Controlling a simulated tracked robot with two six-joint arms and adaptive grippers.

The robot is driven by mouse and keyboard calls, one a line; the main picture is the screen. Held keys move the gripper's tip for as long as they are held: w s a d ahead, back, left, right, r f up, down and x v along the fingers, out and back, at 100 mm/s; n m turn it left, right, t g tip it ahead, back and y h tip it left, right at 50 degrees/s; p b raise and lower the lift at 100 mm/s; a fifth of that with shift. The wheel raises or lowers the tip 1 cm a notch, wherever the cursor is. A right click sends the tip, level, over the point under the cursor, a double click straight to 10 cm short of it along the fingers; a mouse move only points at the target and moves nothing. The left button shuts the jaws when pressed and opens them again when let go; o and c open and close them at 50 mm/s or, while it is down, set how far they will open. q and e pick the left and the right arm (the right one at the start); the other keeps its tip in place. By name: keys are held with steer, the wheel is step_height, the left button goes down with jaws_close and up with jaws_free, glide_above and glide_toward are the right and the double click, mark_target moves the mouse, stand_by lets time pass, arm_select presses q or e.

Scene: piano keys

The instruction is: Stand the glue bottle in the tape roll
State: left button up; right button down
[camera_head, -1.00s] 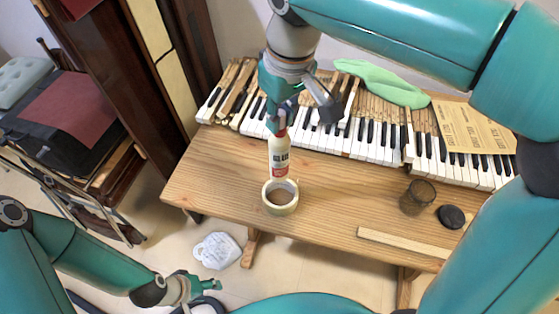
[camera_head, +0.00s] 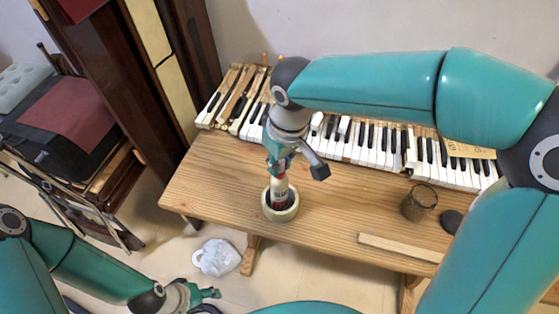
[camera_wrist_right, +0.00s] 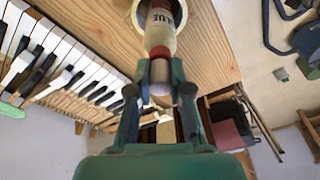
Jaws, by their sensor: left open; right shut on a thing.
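The glue bottle (camera_head: 280,191) is white with a red-and-black label and stands about upright, its lower part inside the ring of the tape roll (camera_head: 280,213). The pale tape roll lies flat on the wooden table near its front edge. My right gripper (camera_head: 280,172) is shut on the bottle's top from above. In the right wrist view the fingers (camera_wrist_right: 157,88) hold the bottle (camera_wrist_right: 162,32), and the tape roll (camera_wrist_right: 138,18) shows around its far end. Whether the bottle's base touches the table is hidden. My left gripper (camera_head: 207,293) is open and empty, low at the left, off the table.
Piano keys (camera_head: 370,140) run along the table's back. A dark glass jar (camera_head: 419,202), a black round lid (camera_head: 451,220) and a wooden strip (camera_head: 400,248) are at the right. The table's left part is clear.

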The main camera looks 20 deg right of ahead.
mark_target(285, 185)
steer(key=shift+f, duration=0.1)
steer(key=c, duration=1.1)
jaws_free()
steer(key=r, duration=0.4)
steer(key=s+r, duration=0.1)
steer(key=r, duration=0.7)
steer(key=shift+s+d+r+p, duration=0.1)
steer(key=shift+s+d+p, duration=0.25)
steer(key=shift+p, duration=0.05)
